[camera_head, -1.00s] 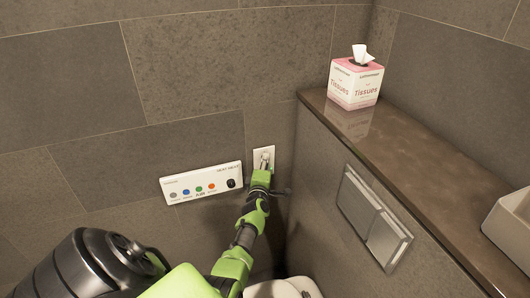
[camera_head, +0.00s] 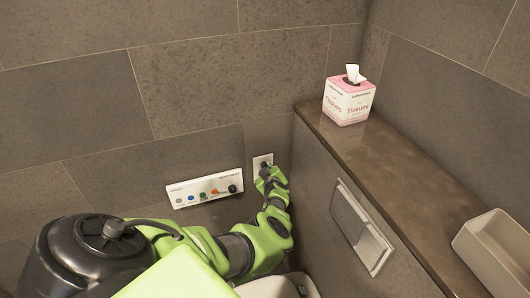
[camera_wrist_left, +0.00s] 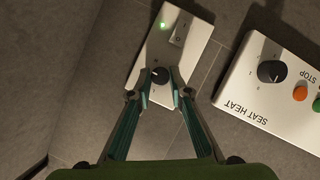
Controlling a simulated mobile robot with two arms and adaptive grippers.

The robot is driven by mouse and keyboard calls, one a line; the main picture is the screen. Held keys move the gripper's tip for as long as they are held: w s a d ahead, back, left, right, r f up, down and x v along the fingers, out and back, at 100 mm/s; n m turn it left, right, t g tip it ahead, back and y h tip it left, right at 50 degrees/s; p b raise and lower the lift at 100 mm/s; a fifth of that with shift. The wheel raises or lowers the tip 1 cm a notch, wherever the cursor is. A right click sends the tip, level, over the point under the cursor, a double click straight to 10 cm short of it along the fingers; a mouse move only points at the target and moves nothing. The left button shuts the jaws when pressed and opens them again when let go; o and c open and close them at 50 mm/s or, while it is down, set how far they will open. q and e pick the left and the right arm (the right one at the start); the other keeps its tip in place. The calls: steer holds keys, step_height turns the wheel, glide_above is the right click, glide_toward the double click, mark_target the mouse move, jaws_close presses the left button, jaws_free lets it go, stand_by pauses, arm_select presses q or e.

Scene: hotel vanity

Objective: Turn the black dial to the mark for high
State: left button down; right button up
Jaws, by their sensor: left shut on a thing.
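A small white wall plate (camera_head: 257,159) carries a round black dial, a white switch and a lit green light. The wrist view shows this plate (camera_wrist_left: 187,55) close up, with its black dial (camera_wrist_left: 159,73) between my left gripper's fingertips (camera_wrist_left: 160,81). The fingers are shut on the dial's sides, and the dial shows a light pointer line. Small marks around it are too small to read. In the head view my left gripper (camera_head: 264,171) is at the plate and covers its lower part. My right gripper is not in view.
A white SEAT HEAT panel (camera_head: 205,182) with coloured buttons and another black dial (camera_wrist_left: 270,72) is just beside the plate. A brown ledge (camera_head: 385,160) at right holds a tissue box (camera_head: 348,103) and a beige tray (camera_head: 497,240). A flush plate (camera_head: 362,228) is below the ledge.

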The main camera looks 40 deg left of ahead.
arm_select(q)
steer(key=m+g+y+b, duration=0.1)
steer(key=m+g+b, duration=0.1)
steer(key=b, duration=0.2)
steer(key=w+m+g+y+b, duration=0.1)
steer(key=m+g+b, duration=0.1)
steer(key=m+b, duration=0.1)
steer(key=shift+d+r+m+g+b, duration=0.1)
steer(key=shift+m+g+b, duration=0.2)
steer(key=shift+b, duration=0.15)
steer(key=shift+r, duration=0.1)
stand_by(0.3)
steer(key=c, duration=2)
jaws_free()
steer(key=shift+c, duration=0.2)
steer(key=shift+o, duration=0.8)
steer(key=shift+s+d, duration=0.1)
steer(key=shift+d, duration=0.1)
